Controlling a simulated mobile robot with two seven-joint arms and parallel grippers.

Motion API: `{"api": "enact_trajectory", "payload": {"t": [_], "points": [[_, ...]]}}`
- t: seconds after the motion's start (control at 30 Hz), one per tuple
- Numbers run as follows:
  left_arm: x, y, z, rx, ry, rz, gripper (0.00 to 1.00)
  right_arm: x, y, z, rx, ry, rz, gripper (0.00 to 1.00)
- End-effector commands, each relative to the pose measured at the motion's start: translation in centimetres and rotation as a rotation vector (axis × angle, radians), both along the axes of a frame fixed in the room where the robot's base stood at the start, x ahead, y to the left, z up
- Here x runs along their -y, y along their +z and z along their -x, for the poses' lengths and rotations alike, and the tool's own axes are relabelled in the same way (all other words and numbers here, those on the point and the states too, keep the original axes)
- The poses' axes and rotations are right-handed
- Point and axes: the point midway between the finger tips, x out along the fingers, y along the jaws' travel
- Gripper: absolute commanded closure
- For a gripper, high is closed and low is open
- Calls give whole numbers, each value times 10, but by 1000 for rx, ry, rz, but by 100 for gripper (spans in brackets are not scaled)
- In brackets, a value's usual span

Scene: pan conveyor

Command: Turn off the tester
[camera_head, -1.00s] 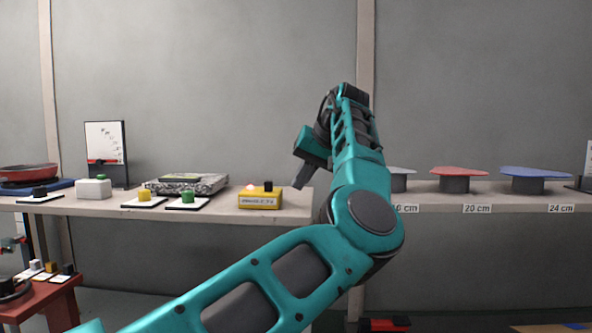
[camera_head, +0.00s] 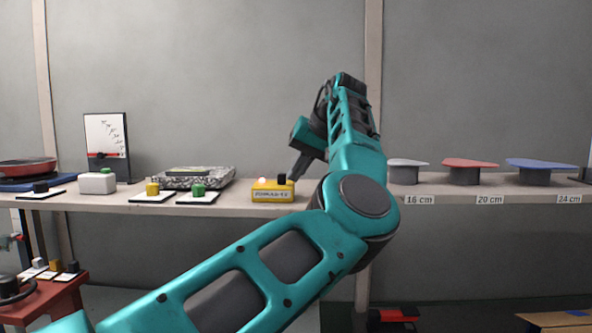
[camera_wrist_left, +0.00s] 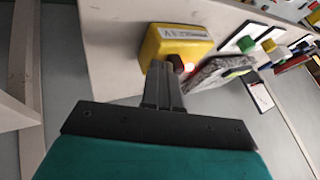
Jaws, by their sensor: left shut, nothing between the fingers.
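The tester appears to be the yellow box (camera_head: 272,196) with a white label, on the shelf near its front edge. On its top are a black knob (camera_head: 282,179) and a pale, glowing lamp (camera_head: 262,181). My left gripper (camera_head: 297,174) is shut and empty, tilted down just right of the knob. In the left wrist view, the yellow box (camera_wrist_left: 172,42) lies beyond the shut fingertips (camera_wrist_left: 163,66). My right gripper is out of view.
Left of the box are a green button (camera_head: 198,190), a yellow button (camera_head: 152,189), a speckled slab (camera_head: 205,178) and a white box (camera_head: 97,183). A red table (camera_head: 40,303) stands lower left.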

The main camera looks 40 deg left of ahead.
Motion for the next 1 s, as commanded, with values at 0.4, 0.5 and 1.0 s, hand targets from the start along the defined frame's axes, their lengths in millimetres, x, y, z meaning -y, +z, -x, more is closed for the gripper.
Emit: {"api": "enact_trajectory", "payload": {"t": [0.4, 0.5, 1.0], "points": [[-19, -1, 16, -2, 4, -1, 100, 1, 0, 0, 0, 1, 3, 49], [-23, 0, 19, -1, 0, -2, 100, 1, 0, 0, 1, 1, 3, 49], [-24, 0, 20, 0, 1, -2, 100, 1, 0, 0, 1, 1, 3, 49]]}}
